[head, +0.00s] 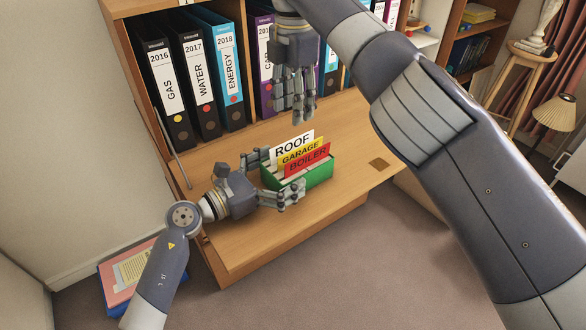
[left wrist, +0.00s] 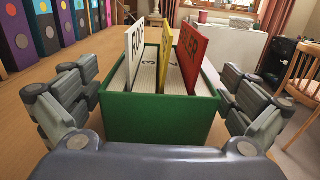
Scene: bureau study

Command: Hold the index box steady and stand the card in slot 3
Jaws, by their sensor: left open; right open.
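The green index box (head: 318,179) stands on the wooden desk top. A white ROOF card (head: 292,147), a yellow GARAGE card (head: 299,153) and a red BOILER card (head: 308,160) stand up in it. In the left wrist view, the box (left wrist: 158,120) shows pale numbered dividers (left wrist: 149,70); a 3 is readable between the white and yellow cards. My left gripper (head: 284,173) is open, with fingers on either side of the box and a visible gap on the right in the wrist view. My right gripper (head: 295,112) is open and empty, fingers down, above the desk behind the box.
Tall binders (head: 200,80) stand in the shelf along the back of the desk, close to my right gripper. The desk's front edge is near the box. A stool (head: 522,65) and lamp (head: 555,112) stand far right.

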